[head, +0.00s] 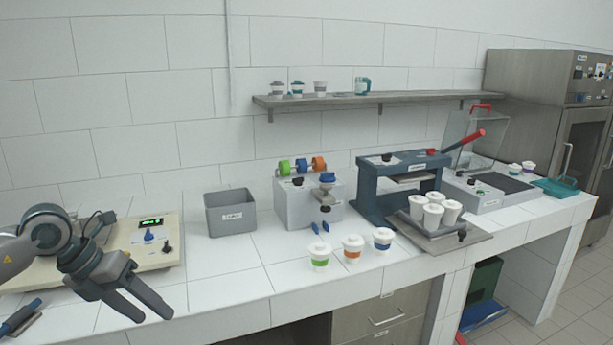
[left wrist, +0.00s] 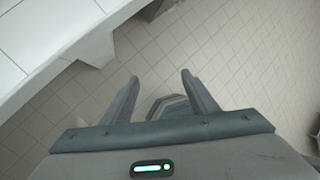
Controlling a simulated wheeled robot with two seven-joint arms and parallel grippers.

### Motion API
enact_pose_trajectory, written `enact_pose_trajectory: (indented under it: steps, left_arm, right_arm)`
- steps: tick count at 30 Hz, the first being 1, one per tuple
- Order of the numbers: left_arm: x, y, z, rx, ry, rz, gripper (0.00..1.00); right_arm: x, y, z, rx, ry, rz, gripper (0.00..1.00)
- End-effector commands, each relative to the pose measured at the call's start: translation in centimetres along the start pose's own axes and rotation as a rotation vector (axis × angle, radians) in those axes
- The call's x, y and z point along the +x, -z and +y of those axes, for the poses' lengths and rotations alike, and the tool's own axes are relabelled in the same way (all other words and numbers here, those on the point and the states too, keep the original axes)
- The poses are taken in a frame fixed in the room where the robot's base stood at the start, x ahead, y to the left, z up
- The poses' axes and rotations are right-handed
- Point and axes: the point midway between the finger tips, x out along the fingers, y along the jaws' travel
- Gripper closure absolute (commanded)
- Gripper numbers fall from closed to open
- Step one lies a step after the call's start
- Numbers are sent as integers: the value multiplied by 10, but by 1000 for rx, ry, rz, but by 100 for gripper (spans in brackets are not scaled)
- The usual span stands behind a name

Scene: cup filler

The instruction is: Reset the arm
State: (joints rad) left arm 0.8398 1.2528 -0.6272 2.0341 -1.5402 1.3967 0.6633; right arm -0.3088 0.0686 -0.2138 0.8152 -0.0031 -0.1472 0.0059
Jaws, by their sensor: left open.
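My left gripper (head: 150,308) is open and empty at the lower left of the head view, near the table's front edge. My right arm does not show in either view.
The white tiled counter (head: 225,265) holds a grey bin (head: 230,212), a tape machine (head: 309,203), three banded cups (head: 352,248), and a blue press (head: 400,182) with several white cups (head: 433,215) before it. A shelf (head: 380,97) carries more cups.

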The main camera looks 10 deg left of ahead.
Motion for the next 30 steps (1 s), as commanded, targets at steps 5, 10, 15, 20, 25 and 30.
enact_pose_trajectory:
  steps: [5, 10, 15, 20, 25, 30]
  left_arm:
    - [56, -10, -39, -93, 280, 41, 46]
    - [121, -32, -76, -319, 648, 33, 46]
    - [190, -54, -72, -666, 936, -38, 46]
    - [268, -51, -29, -1051, 1075, -143, 46]
    - [342, -18, 23, -1387, 1089, -239, 46]
    - [408, 36, 67, -1672, 1033, -314, 46]
  right_arm:
    - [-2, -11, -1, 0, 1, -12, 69]
    - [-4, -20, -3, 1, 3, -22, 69]
    - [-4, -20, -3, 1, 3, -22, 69]
    - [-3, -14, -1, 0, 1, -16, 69]
    - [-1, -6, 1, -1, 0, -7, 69]
    - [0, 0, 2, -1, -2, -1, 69]
